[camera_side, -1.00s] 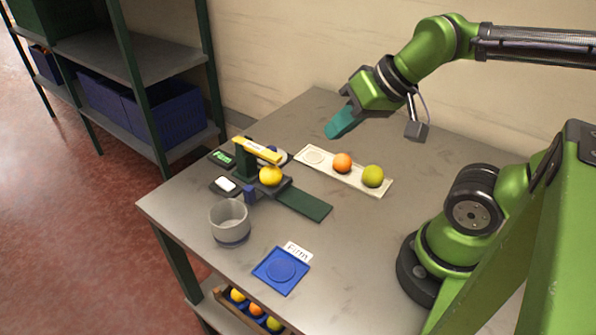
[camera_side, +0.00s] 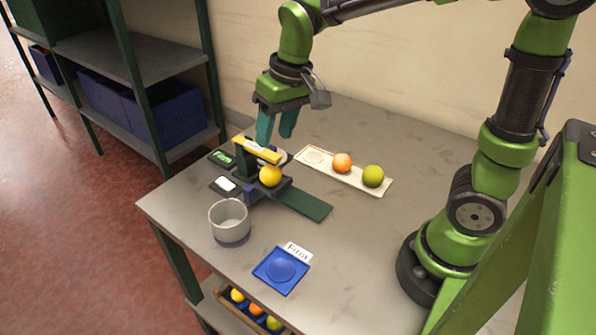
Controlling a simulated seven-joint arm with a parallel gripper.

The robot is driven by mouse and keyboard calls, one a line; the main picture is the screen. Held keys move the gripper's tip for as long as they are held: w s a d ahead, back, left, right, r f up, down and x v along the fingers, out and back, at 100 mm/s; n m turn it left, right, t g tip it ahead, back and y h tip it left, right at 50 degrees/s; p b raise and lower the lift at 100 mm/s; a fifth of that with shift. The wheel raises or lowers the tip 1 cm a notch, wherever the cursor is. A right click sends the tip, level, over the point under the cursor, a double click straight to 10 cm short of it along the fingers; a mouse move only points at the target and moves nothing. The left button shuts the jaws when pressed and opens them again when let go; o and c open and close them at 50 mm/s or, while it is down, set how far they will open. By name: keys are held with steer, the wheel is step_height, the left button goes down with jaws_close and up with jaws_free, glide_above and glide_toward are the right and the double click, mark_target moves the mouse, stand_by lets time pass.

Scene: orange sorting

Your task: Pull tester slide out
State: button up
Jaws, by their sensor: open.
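The tester (camera_side: 243,166) is a dark green stand with a yellow top bar (camera_side: 256,150) and a lit green display (camera_side: 221,158) that appears to read "Firm". A yellow-orange fruit (camera_side: 270,177) sits on it, just below the bar's right end. A flat dark green slide (camera_side: 304,205) extends from the tester toward the lower right. My gripper (camera_side: 276,142) has teal fingers pointing down, spread apart and empty. It is above and behind the tester; its exact height is unclear.
A cream tray (camera_side: 328,172) holds an orange fruit (camera_side: 342,163) and a green one (camera_side: 373,176); its left spot is empty. A grey cup (camera_side: 229,221) stands front left. A blue plate (camera_side: 281,271) with a "Firm" card (camera_side: 298,252) lies in front. Table right of the slide is clear.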

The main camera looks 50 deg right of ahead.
steer(key=n+g+h, duration=0.1)
steer(key=g, duration=0.1)
glide_above(248, 188)
step_height(248, 188, down, 3)
steer(key=r, duration=0.1)
steer(key=shift+n, duration=0.4)
step_height(248, 188, down, 16)
steer(key=shift+f, duration=0.25)
steer(key=shift+c, duration=0.5)
jaws_close()
